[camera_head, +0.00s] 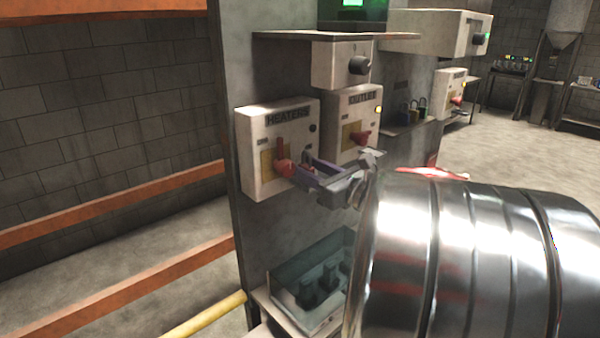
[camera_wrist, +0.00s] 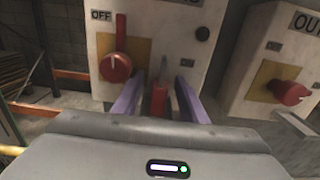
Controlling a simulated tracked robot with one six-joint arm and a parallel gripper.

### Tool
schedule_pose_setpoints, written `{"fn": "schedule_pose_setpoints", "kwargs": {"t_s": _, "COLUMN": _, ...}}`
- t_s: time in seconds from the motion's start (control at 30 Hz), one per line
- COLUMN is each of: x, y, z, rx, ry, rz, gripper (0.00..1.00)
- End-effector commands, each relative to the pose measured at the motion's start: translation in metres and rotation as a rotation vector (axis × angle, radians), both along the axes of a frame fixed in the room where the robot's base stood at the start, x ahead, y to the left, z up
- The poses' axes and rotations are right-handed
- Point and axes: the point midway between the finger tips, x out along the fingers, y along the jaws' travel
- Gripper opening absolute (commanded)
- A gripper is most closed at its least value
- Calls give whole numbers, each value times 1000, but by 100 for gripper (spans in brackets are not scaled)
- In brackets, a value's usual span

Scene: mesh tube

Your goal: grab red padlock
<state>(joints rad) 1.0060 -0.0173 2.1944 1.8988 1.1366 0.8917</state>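The red padlock (camera_wrist: 158,101) appears in the wrist view as a small red block in front of the HEATERS box, with a thin grey part above it that looks like its shackle. My gripper (camera_wrist: 160,88) has two purple fingers, one on each side of the padlock. Gaps show between the padlock and both fingers, so the gripper looks open around it. In the head view my gripper (camera_head: 308,172) is at the lower right of the HEATERS box (camera_head: 257,175). A bit of red (camera_head: 307,164) shows between the fingers there. The padlock's lower end is hidden by my gripper's body.
A red rotary switch (camera_wrist: 117,68) sits left of the fingers, its handle up at OFF. The OUTLET box (camera_head: 352,112) with another red switch (camera_head: 361,138) is close on the right. A clear bin (camera_head: 315,285) with dark items is below. Small padlocks (camera_head: 415,110) stand on a shelf beyond.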

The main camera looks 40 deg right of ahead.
Motion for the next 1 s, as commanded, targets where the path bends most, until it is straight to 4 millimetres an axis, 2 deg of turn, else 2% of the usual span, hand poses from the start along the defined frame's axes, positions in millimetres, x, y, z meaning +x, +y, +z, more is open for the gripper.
{"fn": "schedule_pose_setpoints", "kwargs": {"t_s": 0.47, "x": 0, "y": 0, "z": 0, "rx": 0, "ry": 0, "rz": 0, "gripper": 39}}
{"fn": "schedule_pose_setpoints", "kwargs": {"t_s": 1.0, "x": 0, "y": 0, "z": 0, "rx": 0, "ry": 0, "rz": 0, "gripper": 1}}
